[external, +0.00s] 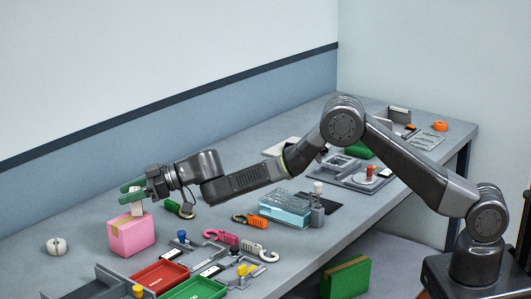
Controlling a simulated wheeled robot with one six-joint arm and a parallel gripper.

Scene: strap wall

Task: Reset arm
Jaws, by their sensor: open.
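My arm reaches leftward over the table from its base at the lower right. My gripper (134,198) is open, at the far left end of the arm, just above a pink box (132,236). Its fingers are green. A small pale piece (137,208) shows between the fingers and the box top; I cannot tell whether it touches either finger.
A white round object (56,246) lies left of the box. Red (160,278) and green (195,289) trays stand at the front, with colored hooks (221,238) nearby. A light-blue container (284,210) stands mid-table. The wall (150,165) borders the table's back.

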